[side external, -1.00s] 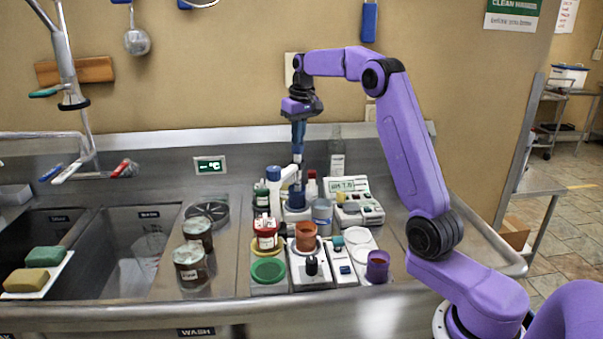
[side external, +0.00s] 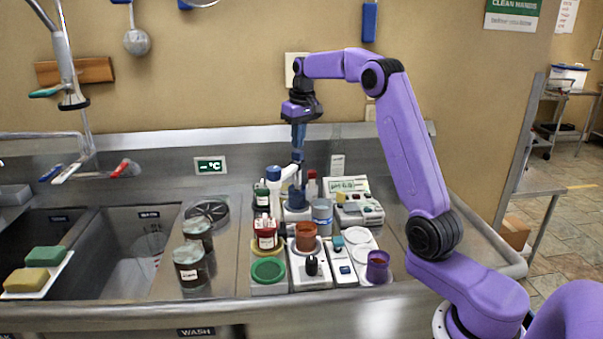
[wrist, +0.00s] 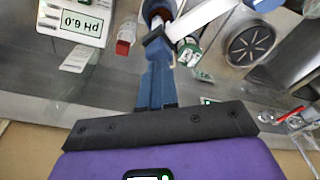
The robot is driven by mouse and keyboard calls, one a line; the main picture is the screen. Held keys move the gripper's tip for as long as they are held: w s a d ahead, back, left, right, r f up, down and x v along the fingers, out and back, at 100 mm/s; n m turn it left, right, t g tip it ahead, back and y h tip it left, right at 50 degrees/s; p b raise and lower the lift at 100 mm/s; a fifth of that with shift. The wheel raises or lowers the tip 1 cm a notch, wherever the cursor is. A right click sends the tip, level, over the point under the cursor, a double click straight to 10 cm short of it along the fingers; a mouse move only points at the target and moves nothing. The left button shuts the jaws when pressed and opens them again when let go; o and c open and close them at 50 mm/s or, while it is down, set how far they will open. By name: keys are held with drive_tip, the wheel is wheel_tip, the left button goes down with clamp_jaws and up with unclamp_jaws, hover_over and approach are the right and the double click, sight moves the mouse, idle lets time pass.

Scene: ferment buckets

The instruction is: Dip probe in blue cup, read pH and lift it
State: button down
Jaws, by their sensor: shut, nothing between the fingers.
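The blue cup (side external: 297,199) stands on a white base behind the red and orange cups. A white swing arm with a blue cap (side external: 276,174) reaches over it; its white beam also shows in the wrist view (wrist: 200,14). The probe hangs from the arm's end over the cup; its tip is hidden. My gripper (side external: 298,158) is shut, pointing down at the arm's end, with its fingertips at or touching it. In the wrist view the blue fingers (wrist: 157,58) are together, with nothing between them. The pH meter (side external: 352,197) shows pH 6.0 in the wrist view (wrist: 80,22).
A red cup (side external: 266,236), an orange cup (side external: 306,238), a green dish (side external: 268,269) and a purple cup (side external: 377,265) stand in front. Lidded jars (side external: 190,268) are to the left, by the sink. A grey-blue cup (side external: 322,212) is close right of the blue cup.

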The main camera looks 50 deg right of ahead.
drive_tip(key=shift+r, duration=2.05)
idle(6.0)
